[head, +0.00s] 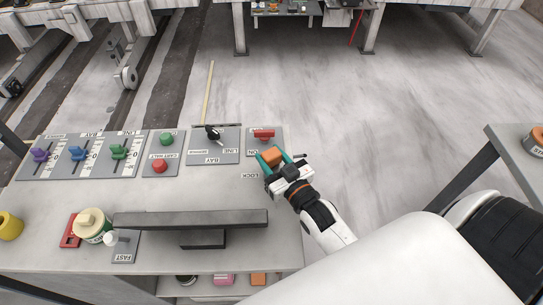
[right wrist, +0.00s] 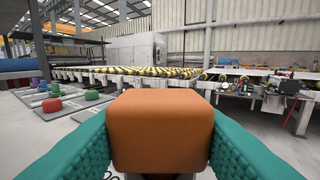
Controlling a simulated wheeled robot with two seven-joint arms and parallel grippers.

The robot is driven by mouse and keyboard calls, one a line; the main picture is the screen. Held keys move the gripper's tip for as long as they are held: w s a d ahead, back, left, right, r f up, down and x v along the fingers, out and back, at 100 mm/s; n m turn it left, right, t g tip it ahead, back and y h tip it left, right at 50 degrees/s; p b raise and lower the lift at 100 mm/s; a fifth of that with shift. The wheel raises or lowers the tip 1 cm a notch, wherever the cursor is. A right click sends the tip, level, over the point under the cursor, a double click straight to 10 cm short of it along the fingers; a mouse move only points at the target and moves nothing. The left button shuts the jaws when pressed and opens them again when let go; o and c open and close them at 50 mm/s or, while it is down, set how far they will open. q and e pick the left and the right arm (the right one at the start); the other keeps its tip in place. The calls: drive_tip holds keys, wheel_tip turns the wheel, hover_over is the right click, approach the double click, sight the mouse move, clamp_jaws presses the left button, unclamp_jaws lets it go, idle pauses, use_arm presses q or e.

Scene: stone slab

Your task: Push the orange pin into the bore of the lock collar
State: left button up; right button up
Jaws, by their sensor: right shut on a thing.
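The orange pin (head: 271,156) is between the teal fingers of my right gripper (head: 274,160), at the right edge of the slab beside the LOCK lettering. In the right wrist view the pin's block-like orange head (right wrist: 163,128) fills the space between both teal fingers (right wrist: 163,140), which press on its sides. The lower part of the pin is hidden. The lock collar and its bore cannot be made out; the gripper and pin cover the area near the lettering. I cannot tell whether the pin's tip is in a bore. My left gripper is not in view.
Green (head: 166,138) and red (head: 159,166) buttons and coloured levers (head: 79,153) lie farther left. A long dark bar (head: 190,219) crosses the front.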

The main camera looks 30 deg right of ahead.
drive_tip(key=shift+f+b, duration=0.3)
drive_tip(key=shift+f, duration=0.15)
drive_tip(key=o, duration=1.2)
drive_tip(key=shift+s, duration=0.1)
drive_tip(key=shift+s+f, duration=0.1)
drive_tip(key=shift+s, duration=0.25)
drive_tip(key=s, duration=0.3)
drive_tip(key=s+b, duration=0.1)
drive_tip(key=s, duration=0.3)
drive_tip(key=s+d+b, duration=0.1)
drive_tip(key=s, duration=0.3)
drive_tip(key=shift+s, duration=0.1)
